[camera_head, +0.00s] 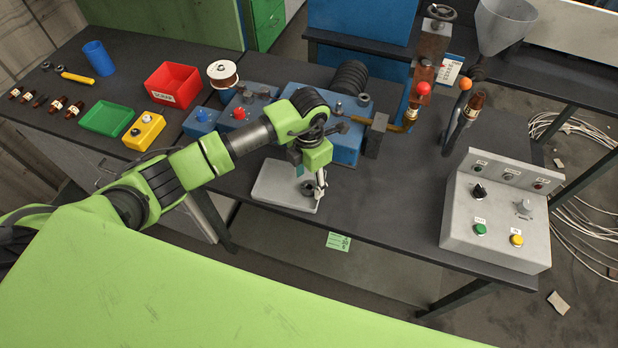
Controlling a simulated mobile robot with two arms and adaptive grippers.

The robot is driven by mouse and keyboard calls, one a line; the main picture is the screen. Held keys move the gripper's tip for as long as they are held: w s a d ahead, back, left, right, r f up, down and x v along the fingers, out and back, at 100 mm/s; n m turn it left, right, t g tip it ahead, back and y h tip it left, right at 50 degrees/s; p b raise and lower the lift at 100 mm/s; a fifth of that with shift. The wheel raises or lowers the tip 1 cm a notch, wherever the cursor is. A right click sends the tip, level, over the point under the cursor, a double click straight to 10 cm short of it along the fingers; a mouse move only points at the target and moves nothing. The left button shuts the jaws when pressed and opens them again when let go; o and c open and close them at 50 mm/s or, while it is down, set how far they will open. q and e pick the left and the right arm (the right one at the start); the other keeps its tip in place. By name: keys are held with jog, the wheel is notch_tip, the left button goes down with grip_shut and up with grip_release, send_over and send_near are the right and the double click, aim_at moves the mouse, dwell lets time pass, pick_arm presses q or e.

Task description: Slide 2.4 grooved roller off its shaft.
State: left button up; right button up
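The blue machine (345,150) stands behind, partly hidden by my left wrist. The roller shaft cannot be made out, and no 2.4 marking is readable. A dark ribbed cylinder (350,77) sits at the machine's back. My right gripper is out of view.
A grey control box (495,235) stands at the right front. A red bin (173,86), green tray (106,118), yellow box (144,131) and blue cup (98,58) are on the left. Levers with red (424,88) and orange (465,83) knobs rise right of the machine.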

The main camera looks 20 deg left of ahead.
pick_arm(q)
notch_tip(320, 180, up, 12)
dwell(0.6)
jog(key=shift+s+f, duration=0.1)
dwell(0.4)
